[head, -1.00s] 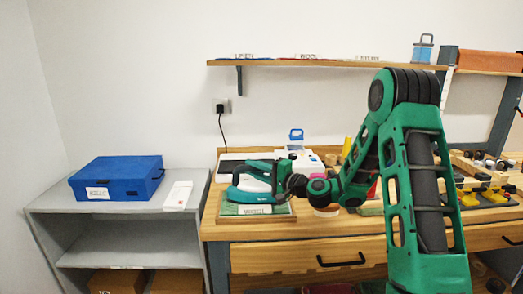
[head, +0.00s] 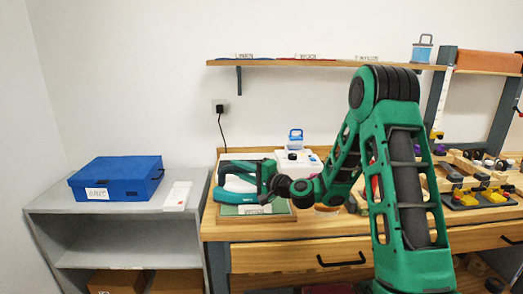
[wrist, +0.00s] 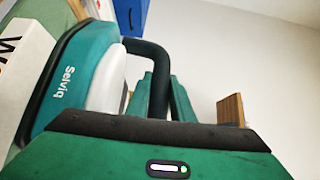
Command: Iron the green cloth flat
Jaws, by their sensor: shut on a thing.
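My gripper (head: 268,180) is shut on the dark handle of a teal and white iron (head: 236,187). The iron is over the left part of a wood-edged board on the counter. A strip of green cloth (head: 228,210) shows on the board at the iron's front side; the iron and gripper hide much of the rest. I cannot tell whether the cloth is smooth, or whether the soleplate touches it. In the wrist view the iron (wrist: 70,85) fills the left side, with its black handle (wrist: 158,70) by the green fingers.
A white label (head: 252,209) lies at the board's front. Behind stand a white box (head: 298,163) and a small blue-topped container (head: 295,140). A blue case (head: 117,178) and a white item (head: 177,196) are on the grey shelf unit at left. Tools crowd the counter's right.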

